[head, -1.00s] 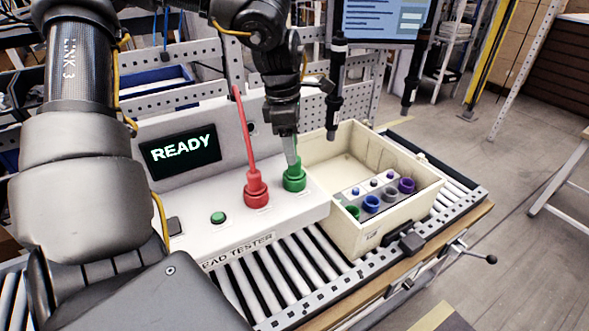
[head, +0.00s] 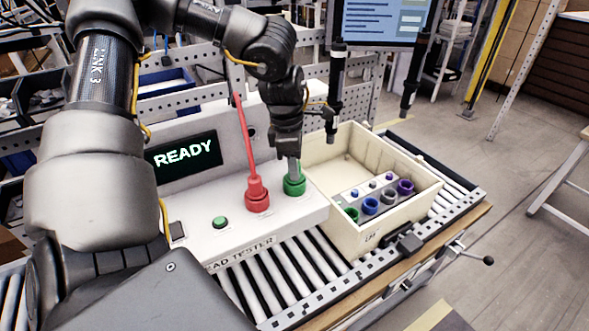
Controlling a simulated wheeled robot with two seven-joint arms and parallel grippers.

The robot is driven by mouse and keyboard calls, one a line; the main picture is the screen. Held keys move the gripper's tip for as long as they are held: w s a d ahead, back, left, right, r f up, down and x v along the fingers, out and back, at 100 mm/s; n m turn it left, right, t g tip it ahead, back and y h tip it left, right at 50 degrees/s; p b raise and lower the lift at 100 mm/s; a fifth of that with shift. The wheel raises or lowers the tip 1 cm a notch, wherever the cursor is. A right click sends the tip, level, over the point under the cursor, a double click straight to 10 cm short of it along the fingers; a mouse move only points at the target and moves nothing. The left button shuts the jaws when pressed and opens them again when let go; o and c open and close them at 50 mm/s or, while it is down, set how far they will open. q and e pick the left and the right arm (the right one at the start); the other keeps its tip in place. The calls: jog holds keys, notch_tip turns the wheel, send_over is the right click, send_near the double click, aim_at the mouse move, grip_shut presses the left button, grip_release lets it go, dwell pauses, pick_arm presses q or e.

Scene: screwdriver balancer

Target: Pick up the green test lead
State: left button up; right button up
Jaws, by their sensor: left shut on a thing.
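The green test lead (head: 294,187) stands upright in the top of the white lead tester (head: 225,237), its green plug end showing. My left gripper (head: 292,170) points down from above and is shut on the lead just over that plug. The fingers and wrist hide most of the lead's upper part. A red test lead (head: 257,197) stands just left of the green one, with its red cable rising behind. My right gripper is not in view.
The tester's screen (head: 184,153) reads READY. A cream bin (head: 370,236) with several coloured sockets sits right of the tester on the roller conveyor (head: 290,277). A dark hanging tool (head: 337,85) is close to the right of my left wrist.

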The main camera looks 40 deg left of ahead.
pick_arm(q)
jog(key=shift+w+r+b, duration=0.1)
jog(key=shift+r+b, duration=0.2)
jog(key=shift+r, duration=0.2)
notch_tip(320, 180, up, 8)
jog(key=shift+f+b, duration=0.15)
jog(key=shift+b, duration=0.85)
jog(key=shift+r, duration=0.65)
